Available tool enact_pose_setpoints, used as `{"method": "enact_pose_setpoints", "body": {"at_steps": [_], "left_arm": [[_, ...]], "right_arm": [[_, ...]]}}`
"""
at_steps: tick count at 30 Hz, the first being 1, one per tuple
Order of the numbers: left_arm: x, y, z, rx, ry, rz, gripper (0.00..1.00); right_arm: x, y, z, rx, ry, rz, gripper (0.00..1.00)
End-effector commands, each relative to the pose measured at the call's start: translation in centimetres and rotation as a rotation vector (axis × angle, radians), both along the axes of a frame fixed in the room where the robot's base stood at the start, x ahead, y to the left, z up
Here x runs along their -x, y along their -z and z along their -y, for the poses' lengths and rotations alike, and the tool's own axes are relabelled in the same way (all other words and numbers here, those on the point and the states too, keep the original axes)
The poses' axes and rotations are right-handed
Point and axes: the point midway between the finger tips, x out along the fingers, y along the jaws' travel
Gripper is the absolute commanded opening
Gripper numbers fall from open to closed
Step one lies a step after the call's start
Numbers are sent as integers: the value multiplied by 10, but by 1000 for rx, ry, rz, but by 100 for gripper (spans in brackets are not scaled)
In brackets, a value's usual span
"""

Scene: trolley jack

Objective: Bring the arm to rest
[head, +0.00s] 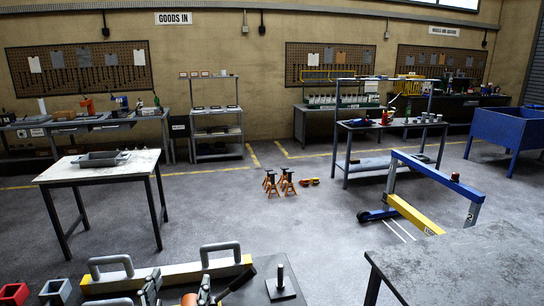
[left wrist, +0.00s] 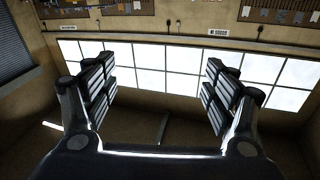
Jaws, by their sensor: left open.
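My left gripper (head: 178,290) shows at the bottom edge of the head view, in front of a white beam with two grey handles (head: 168,274) and a yellow end. In the left wrist view my left gripper (left wrist: 160,95) is open. Its two padded fingers stand wide apart with nothing between them. Most of my left arm is cut off below the head picture. My right gripper is not in view.
A dark plate with an upright post (head: 281,284) stands right of the gripper. Red (head: 14,294) and grey (head: 56,291) square pieces lie at the left. A grey-topped table (head: 460,265) is at front right. A blue and yellow frame (head: 435,180) stands beyond; open floor lies mid-room.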

Motion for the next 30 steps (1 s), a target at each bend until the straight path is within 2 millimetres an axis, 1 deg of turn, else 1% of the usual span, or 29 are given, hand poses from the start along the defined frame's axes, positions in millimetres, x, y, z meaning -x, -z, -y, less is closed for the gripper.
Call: {"method": "enact_pose_setpoints", "body": {"at_steps": [1,2,3,5,6,8,9,11,12,14,15,17,18,20,21,22,24,26,29,30], "left_arm": [[12,31,-13,12,-60,-118,78],[20,48,-20,14,-90,-190,78],[34,73,-28,12,-124,-291,78],[58,108,-36,6,-160,-446,78],[76,130,-39,0,-172,-548,78],[104,159,-40,-12,-175,-691,78],[123,174,-39,-20,-170,-777,78],[149,193,-37,-34,-155,-890,78],[166,203,-35,-41,-140,-958,78],[190,216,-31,-50,-115,-1052,78],[206,222,-29,-58,-95,-1110,78],[228,231,-24,-67,-62,-1190,78],[243,235,-21,-73,-40,-1241,78],[265,240,-16,-82,-2,-1313,78],[279,243,-13,-87,24,-1359,78],[271,258,-14,-89,19,-1353,78],[266,280,-13,-90,17,-1357,78],[263,299,-13,-92,16,-1362,78],[259,333,-12,-92,17,-1375,78],[258,349,-12,-94,18,-1381,78]], "right_arm": [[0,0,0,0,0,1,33],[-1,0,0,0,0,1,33],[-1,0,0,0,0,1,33],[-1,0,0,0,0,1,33],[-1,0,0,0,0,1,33],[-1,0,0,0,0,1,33],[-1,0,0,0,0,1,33],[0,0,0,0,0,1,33],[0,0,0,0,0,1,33],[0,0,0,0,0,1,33],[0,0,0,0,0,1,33],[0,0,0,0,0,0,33],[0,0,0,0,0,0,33],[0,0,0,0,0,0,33],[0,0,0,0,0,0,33],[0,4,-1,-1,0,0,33],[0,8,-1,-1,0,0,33],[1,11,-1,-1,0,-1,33],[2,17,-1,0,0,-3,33],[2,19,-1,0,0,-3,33]]}}
